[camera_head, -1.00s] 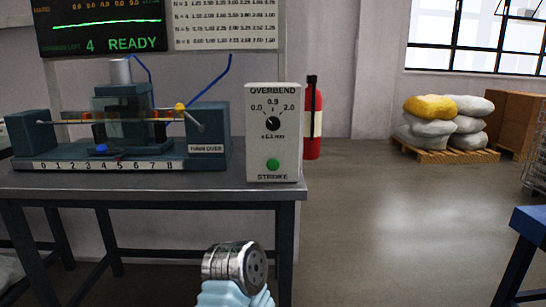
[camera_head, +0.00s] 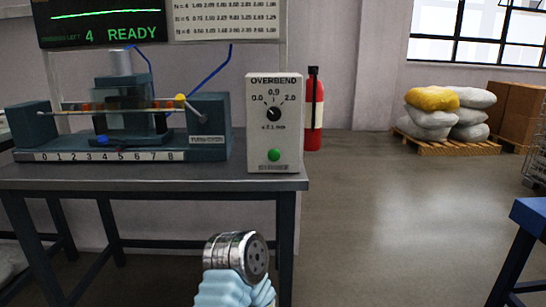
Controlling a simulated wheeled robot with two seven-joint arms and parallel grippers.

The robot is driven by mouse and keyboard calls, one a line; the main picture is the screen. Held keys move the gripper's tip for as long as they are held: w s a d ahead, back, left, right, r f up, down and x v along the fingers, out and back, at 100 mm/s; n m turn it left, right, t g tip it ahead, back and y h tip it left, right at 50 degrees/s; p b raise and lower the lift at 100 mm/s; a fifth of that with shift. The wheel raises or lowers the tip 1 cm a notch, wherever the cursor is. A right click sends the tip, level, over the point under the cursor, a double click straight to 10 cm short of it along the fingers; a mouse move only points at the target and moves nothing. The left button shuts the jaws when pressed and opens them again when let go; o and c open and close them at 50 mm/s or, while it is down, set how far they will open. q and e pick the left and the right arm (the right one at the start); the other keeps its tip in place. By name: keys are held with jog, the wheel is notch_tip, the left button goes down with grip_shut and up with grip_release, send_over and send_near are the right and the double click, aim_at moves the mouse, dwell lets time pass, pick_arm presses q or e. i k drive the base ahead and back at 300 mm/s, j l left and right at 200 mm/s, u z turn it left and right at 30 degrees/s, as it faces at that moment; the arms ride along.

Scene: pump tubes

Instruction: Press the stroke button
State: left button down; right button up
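The green stroke button (camera_head: 274,155) is on the lower front of a white control box (camera_head: 256,124), at the right end of the dark table. Above it is a black overbend knob (camera_head: 274,114) marked 0.0, 0.9 and 2.0. The STROKE label under the button is hidden or too faint to read now. A round silver end of one of my arms shows at the bottom centre, below and in front of the table edge, apart from the box. No gripper fingers show for either arm.
A bench machine (camera_head: 120,125) with a numbered scale stands left of the box on the table (camera_head: 200,180). A screen (camera_head: 100,25) above reads READY. A red fire extinguisher (camera_head: 313,115) stands behind right. Open floor lies right of the table, with a blue table (camera_head: 530,220) at the right edge.

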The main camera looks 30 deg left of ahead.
aim_at(274, 155)
jog(key=u, duration=1.6)
jog(key=i+l, duration=0.2)
jog(key=i, duration=0.2)
